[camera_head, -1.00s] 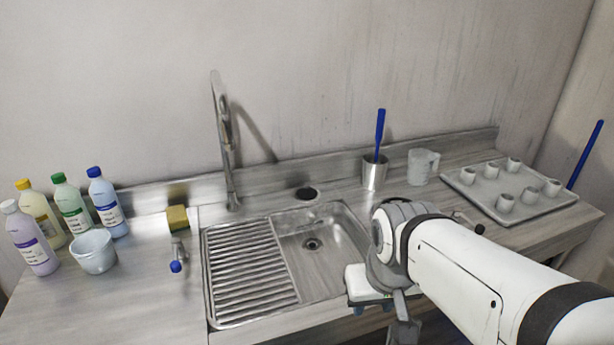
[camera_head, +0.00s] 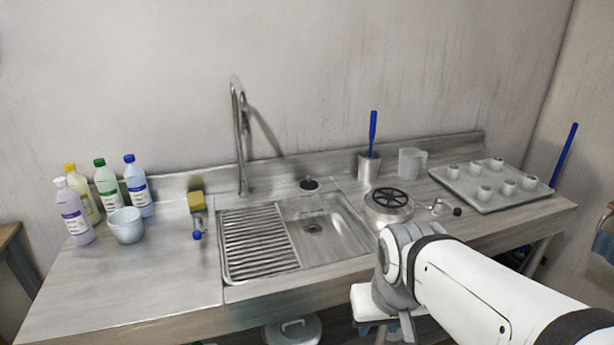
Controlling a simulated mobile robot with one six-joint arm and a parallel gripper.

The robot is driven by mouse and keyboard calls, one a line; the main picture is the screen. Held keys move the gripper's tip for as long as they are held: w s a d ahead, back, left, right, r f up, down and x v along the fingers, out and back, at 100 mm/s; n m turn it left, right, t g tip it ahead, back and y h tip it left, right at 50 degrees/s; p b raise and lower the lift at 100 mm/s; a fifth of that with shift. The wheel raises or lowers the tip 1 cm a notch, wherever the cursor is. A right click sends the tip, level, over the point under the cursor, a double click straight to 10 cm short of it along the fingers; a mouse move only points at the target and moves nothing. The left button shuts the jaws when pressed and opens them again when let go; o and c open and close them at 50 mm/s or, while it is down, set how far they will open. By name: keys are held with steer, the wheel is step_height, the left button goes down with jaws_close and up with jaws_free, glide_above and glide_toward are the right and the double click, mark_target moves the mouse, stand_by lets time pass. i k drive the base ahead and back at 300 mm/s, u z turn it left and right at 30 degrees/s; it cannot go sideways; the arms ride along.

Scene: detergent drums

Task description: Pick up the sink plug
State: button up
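The sink plug appears to be the small dark round piece with a knob (camera_head: 309,184), on the counter behind the basin, near the back wall. The sink (camera_head: 345,238) has a ribbed drainboard on its left and a basin on its right, with a round drain (camera_head: 312,227) in the basin floor. My gripper (camera_head: 406,330) is at the lower right, in front of the counter edge and well apart from the plug. Its fingers are small and partly hidden, so their opening is unclear.
A tall faucet (camera_head: 240,140) stands left of the plug. A round burner (camera_head: 389,202), a steel cup with a blue brush (camera_head: 369,167), a jug (camera_head: 411,163) and a tray of cups (camera_head: 534,195) are on the right. Bottles, a bowl (camera_head: 126,225) and a sponge (camera_head: 196,201) are left.

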mark_target(308, 184)
steer(key=u, duration=0.15)
steer(key=i, duration=0.9)
steer(key=z, duration=0.1)
